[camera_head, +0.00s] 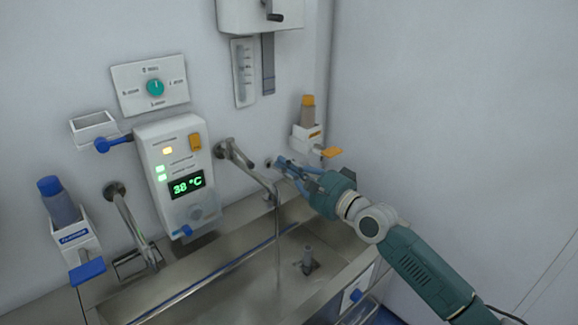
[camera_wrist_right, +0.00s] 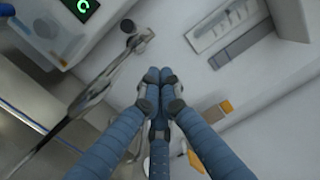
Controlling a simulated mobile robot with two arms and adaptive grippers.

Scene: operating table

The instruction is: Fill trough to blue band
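The steel trough (camera_head: 187,292) lies below the wall panel, with a blue band (camera_head: 228,268) along its length. A thin stream of water (camera_head: 277,240) falls from the right spout (camera_head: 240,158) into it. The water level in the trough is hard to make out. My right gripper (camera_head: 280,163) is near the wall, just right of the spout. In the right wrist view its blue fingers (camera_wrist_right: 160,76) are drawn together at the tips, with nothing visible between them. The control panel (camera_head: 174,170) shows 38 °C in green, with small lit lamps. My left gripper is out of view.
A second spout (camera_head: 127,218) stands at the left. An upright stub (camera_head: 308,262) is in the trough. Bottle dispensers with a blue lever (camera_head: 88,271) and an orange lever (camera_head: 331,152) flank the trough. A dial plate (camera_head: 150,86) is above. The right wall is bare.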

